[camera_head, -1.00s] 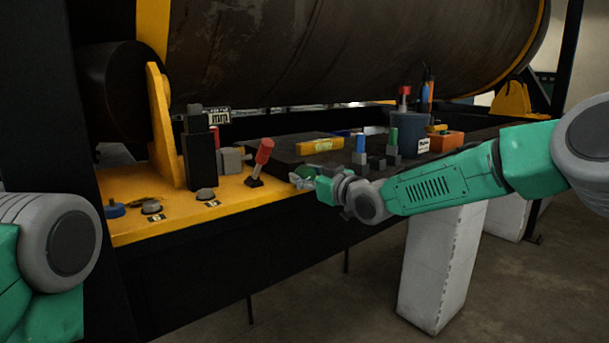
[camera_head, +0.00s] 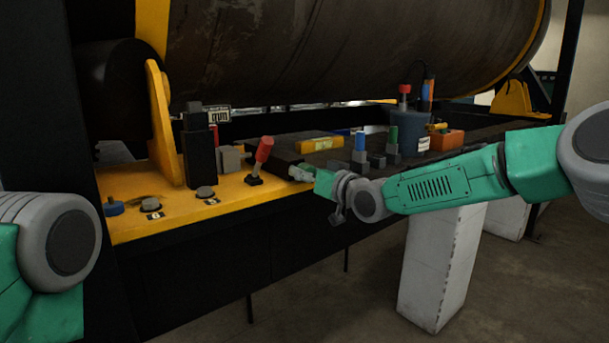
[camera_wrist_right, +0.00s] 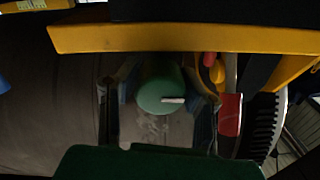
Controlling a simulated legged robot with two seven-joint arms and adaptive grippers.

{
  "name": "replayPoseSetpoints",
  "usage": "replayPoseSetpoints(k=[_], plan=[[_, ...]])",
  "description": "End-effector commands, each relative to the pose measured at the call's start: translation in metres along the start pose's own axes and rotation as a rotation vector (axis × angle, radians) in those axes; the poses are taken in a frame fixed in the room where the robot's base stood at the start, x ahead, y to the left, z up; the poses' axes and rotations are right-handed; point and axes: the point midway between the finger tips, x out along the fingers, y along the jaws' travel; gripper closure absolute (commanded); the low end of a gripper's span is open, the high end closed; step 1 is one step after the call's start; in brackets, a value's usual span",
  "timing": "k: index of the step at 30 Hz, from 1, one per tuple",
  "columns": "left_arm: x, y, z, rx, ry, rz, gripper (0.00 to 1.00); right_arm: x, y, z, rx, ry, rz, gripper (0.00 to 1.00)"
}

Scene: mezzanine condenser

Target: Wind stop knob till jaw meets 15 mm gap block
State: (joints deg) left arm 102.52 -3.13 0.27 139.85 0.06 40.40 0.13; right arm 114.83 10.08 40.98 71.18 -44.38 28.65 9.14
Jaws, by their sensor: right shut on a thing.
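The stop knob (camera_wrist_right: 162,90) is a green round knob with a white pointer line, seen from above in the right wrist view. The line points right. My right gripper (camera_wrist_right: 160,100) has one finger on each side of the knob and is shut on it. In the head view my right gripper (camera_head: 300,173) is at the front edge of the dark bench top, just right of a red-capped lever, and the knob is hidden there. I cannot make out the jaw or the 15 mm gap block for certain. My left forearm is at the left edge; its gripper is out of view.
The red-handled lever (camera_head: 261,154) stands close left of my right gripper. Grey blocks (camera_head: 230,158) and a black post (camera_head: 200,150) stand further left. A yellow level (camera_head: 319,144), a blue-topped piece (camera_head: 360,146) and a dark bucket (camera_head: 409,132) are behind and right.

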Motion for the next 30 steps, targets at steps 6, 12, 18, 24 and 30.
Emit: replayPoseSetpoints(k=[6, 12, 18, 24, 30], plan=[[0.0021, 0.0, 0.0002, 0.0, 0.0, 0.0, 0.44, -0.0001, 0.0036, -0.0083, 0.117, 0.02, 0.005, 0.95], [0.003, 0.0001, 0.0002, 0.0, 0.0, 0.0, 0.44, -0.0001, 0.0035, -0.0089, 0.175, 0.022, 0.004, 0.95], [0.0032, 0.0, 0.0002, 0.0, 0.0, 0.0, 0.44, -0.0001, 0.0036, -0.0091, 0.191, 0.023, 0.005, 0.95], [0.0031, 0.0, 0.0002, 0.0, 0.0, 0.0, 0.44, -0.0002, 0.0036, -0.0091, 0.19, 0.022, 0.005, 0.95], [0.0032, 0.0001, 0.0002, 0.0, 0.0, 0.0, 0.44, -0.0002, 0.0033, -0.0077, 0.19, 0.02, 0.004, 0.44]])
